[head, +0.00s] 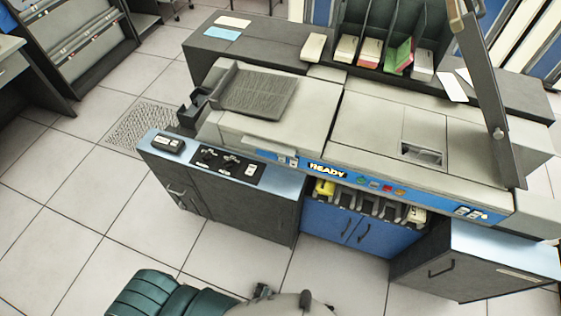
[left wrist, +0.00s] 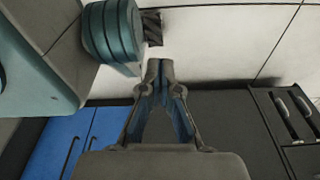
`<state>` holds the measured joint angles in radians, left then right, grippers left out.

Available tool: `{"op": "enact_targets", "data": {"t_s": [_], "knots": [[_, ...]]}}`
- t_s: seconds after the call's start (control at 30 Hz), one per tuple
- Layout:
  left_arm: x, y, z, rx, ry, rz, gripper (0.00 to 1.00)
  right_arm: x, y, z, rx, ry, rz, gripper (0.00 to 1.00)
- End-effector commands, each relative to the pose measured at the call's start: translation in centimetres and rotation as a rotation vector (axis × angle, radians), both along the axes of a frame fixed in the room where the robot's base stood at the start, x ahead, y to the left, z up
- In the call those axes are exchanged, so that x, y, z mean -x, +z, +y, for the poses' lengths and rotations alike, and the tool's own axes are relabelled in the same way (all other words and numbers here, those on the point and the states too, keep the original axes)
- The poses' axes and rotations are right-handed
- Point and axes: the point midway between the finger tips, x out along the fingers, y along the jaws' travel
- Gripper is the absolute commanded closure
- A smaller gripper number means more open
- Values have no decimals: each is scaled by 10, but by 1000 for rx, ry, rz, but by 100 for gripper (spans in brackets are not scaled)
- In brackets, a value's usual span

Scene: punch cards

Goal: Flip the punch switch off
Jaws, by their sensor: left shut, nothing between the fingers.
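A dark switch panel (head: 230,164) with several small controls lies on the blue-topped cabinet at the left front of the machine. A smaller dark box with light keys (head: 168,144) sits to its left. In the left wrist view, a dark panel with pale-edged switches (left wrist: 291,108) shows at the right edge. I cannot tell which switch is the punch switch or its position. My left gripper (left wrist: 160,66) is shut and empty, with floor behind its fingertips, apart from the switches. In the head view my left arm shows at the bottom edge; its fingers are unclear.
The machine's front strip has a READY sign (head: 328,170), coloured buttons and white switches (head: 470,212) at its right end. Blue cabinet doors (head: 340,222) stand below. Tiled floor (head: 80,190) is clear at left.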

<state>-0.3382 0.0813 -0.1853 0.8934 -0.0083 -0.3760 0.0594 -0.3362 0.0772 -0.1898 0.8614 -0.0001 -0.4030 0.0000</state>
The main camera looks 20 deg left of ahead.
Motion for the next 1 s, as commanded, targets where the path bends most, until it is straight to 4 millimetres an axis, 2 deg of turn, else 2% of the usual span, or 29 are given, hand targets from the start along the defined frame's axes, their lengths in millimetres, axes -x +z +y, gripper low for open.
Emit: {"op": "enact_targets", "data": {"t_s": [0.07,0.17,0.2,0.27,0.3,0.37,0.4,0.47,0.5,0.6,0.7,0.73,0.83,0.9,1.0], "knots": [[-36,7,-10,33,85,-89,100,-13,3,-7,9,3,-13,60],[-101,29,-23,117,262,-254,100,-28,7,-3,6,1,-21,60],[-131,43,-29,167,346,-331,100,-36,10,-1,5,-1,-25,60],[-177,71,-36,260,475,-453,100,-47,15,2,3,-3,-30,60],[-205,93,-39,333,562,-531,100,-54,19,4,2,-4,-34,60],[-245,129,-43,455,681,-643,100,-64,25,6,1,-6,-38,60],[-269,156,-44,546,756,-714,100,-71,30,7,0,-8,-41,60],[-299,198,-44,691,856,-811,100,-81,38,9,-1,-10,-47,60],[-316,227,-43,792,912,-868,100,-87,43,10,-2,-11,-50,60],[-345,295,-39,1038,1013,-977,100,-98,56,12,-3,-14,-56,60],[-359,350,-33,1247,1067,-1041,100,-107,68,13,-4,-16,-62,60],[-361,362,-32,1296,1075,-1054,100,-109,70,14,-4,-16,-62,60],[-364,394,-29,1424,1090,-1076,100,-113,77,14,-5,-17,-64,60],[-365,406,-28,1472,1094,-1082,100,-114,80,15,-5,-17,-64,60],[-366,413,-27,1500,1096,-1085,100,-116,82,15,-5,-18,-65,60]]}}
